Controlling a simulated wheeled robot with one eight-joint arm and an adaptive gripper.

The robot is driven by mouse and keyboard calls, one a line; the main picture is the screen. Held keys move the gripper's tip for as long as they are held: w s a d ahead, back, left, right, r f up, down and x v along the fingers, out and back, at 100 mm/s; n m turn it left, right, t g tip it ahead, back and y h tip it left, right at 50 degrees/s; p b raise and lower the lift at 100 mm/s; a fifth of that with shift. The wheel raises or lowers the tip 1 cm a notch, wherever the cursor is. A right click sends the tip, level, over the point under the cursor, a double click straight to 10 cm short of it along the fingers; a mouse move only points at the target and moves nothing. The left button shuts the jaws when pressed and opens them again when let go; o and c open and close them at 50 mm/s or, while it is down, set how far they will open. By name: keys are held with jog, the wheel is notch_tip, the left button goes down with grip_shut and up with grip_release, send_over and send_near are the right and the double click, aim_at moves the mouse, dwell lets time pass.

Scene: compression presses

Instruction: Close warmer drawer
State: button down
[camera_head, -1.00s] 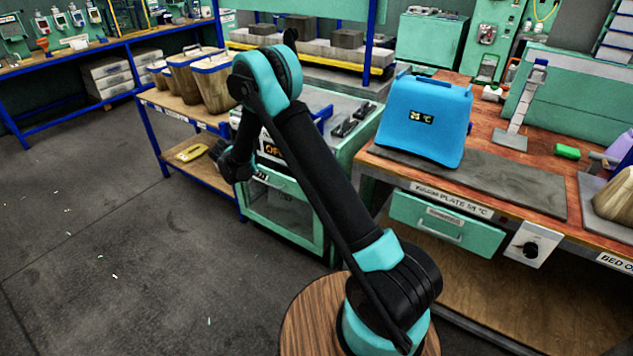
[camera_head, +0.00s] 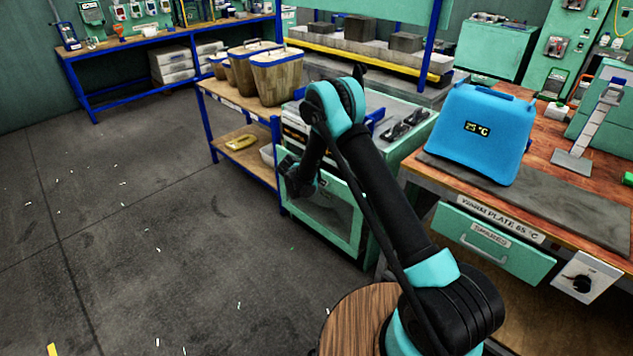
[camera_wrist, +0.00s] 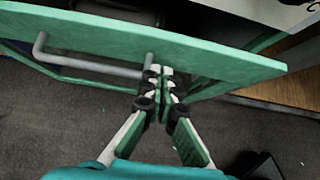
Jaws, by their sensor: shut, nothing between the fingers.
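The drawer (camera_head: 490,245), green with a bar handle, sits under the wooden bench top in the head view. I cannot tell how far it stands out. My gripper (camera_head: 300,185) is far to its left, dark and small, in front of the green glass-fronted cabinet (camera_head: 335,218). In the wrist view my gripper (camera_wrist: 162,85) is shut and empty. Its fingertips are at a green panel (camera_wrist: 210,62), beside the right end of its grey bar handle (camera_wrist: 90,62). Contact is unclear, and I cannot tell for sure which front this panel belongs to.
A blue box reading 25 °C (camera_head: 480,135) stands on the bench above the drawer. A blue-legged shelf with buckets (camera_head: 278,78) stands left of the cabinet. The floor at left (camera_head: 130,220) is open.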

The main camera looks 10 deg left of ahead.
aim_at(332, 180)
jog(key=shift+w+d+r, duration=0.1)
jog(key=shift+w+d, duration=0.9)
jog(key=shift+w, duration=0.25)
jog(key=shift+w+d, duration=0.75)
jog(key=shift+w, duration=0.25)
jog(key=shift+w+d, duration=0.75)
jog(key=shift+w, duration=0.2)
